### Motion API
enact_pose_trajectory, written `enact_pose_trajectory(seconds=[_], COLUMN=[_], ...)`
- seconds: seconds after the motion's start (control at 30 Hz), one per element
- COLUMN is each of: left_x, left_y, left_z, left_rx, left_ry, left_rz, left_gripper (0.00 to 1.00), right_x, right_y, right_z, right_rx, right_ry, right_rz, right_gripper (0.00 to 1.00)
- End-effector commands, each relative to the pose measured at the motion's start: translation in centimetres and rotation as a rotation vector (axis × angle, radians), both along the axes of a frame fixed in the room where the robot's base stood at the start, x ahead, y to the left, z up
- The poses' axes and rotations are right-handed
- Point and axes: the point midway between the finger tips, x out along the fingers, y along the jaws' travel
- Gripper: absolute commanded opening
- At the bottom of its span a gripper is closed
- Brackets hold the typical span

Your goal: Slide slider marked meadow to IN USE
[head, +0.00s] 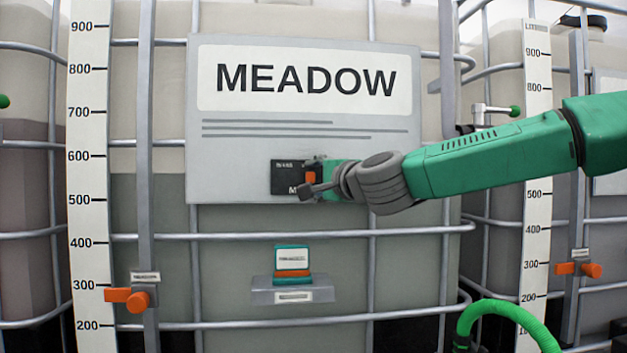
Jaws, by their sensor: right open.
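A large sign plate (300,50) marked MEADOW hangs on the caged tote in the middle of the head view. Low on the plate is a small black slider panel (284,176) with white lettering too small to read surely; a large M shows at its lower edge. An orange piece (311,178) shows at the panel's right side, between the fingers of my right gripper (312,180). The gripper is open and reaches in from the right. It hides the panel's right part. I cannot tell whether its fingers touch the orange piece. My left gripper is not in view.
An orange handle (137,300) sits on the left post under a small label. A grey shelf (292,291) below the sign holds a small teal and orange block (292,260). A green hose (505,312) curves at lower right. Cage bars cross the tote.

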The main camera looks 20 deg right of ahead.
Motion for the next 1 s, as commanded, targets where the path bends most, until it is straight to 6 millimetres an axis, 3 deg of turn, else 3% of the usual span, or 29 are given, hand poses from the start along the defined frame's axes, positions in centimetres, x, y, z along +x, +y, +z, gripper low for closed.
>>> enact_pose_trajectory(seconds=[0.03, 0.13, 0.17, 0.37, 0.67, 0.97, 1.0], left_x=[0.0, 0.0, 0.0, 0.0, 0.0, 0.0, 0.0], left_y=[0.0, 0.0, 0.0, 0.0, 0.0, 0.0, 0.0], left_z=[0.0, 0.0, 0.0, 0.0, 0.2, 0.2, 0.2], left_rx=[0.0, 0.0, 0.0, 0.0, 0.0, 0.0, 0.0], left_ry=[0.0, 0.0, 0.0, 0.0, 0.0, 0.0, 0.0], left_rz=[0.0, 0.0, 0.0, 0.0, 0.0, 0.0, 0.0], left_gripper=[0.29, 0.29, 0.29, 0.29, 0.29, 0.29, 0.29], right_x=[0.0, 0.0, 0.0, 0.1, 1.6, 1.7, 1.6], right_y=[0.0, 0.0, 0.0, 0.5, 5.3, 5.7, 5.7], right_z=[0.0, 0.0, 0.0, -0.1, -0.3, -0.4, -0.4], right_rx=[0.0, 0.0, 0.0, -0.002, -0.004, -0.002, -0.002], right_ry=[0.0, 0.0, 0.0, 0.003, 0.006, 0.007, 0.008], right_rz=[0.0, 0.0, 0.0, 0.002, 0.003, 0.006, 0.007], right_gripper=[0.41, 0.06, 0.0, 0.0, 0.0, 0.0, 0.25])
